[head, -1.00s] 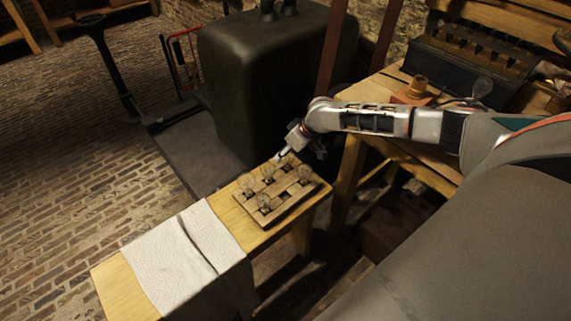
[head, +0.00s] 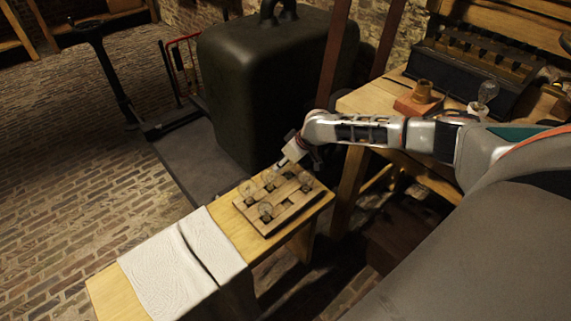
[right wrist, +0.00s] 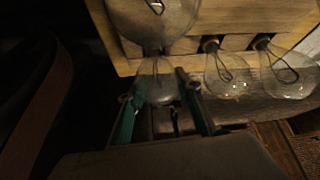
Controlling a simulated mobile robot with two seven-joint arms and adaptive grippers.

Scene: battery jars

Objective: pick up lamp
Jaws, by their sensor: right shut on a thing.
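A wooden rack (head: 285,213) with square holes holds several clear glass lamps on the small bench. They include lamps at its left corner (head: 249,189), front (head: 265,211) and right (head: 305,180). My right gripper (head: 277,166) is at the rack's far edge. In the right wrist view, my right gripper (right wrist: 165,92) is shut on a clear lamp (right wrist: 158,77), its fingers on both sides of the glass. A larger-looking lamp (right wrist: 150,22) is just above it in that picture, and two lamps (right wrist: 229,76) (right wrist: 287,72) are to the right. My left gripper is out of view.
A white cloth (head: 180,262) covers the near part of the bench (head: 120,295). A large dark green case (head: 260,85) stands behind the rack.

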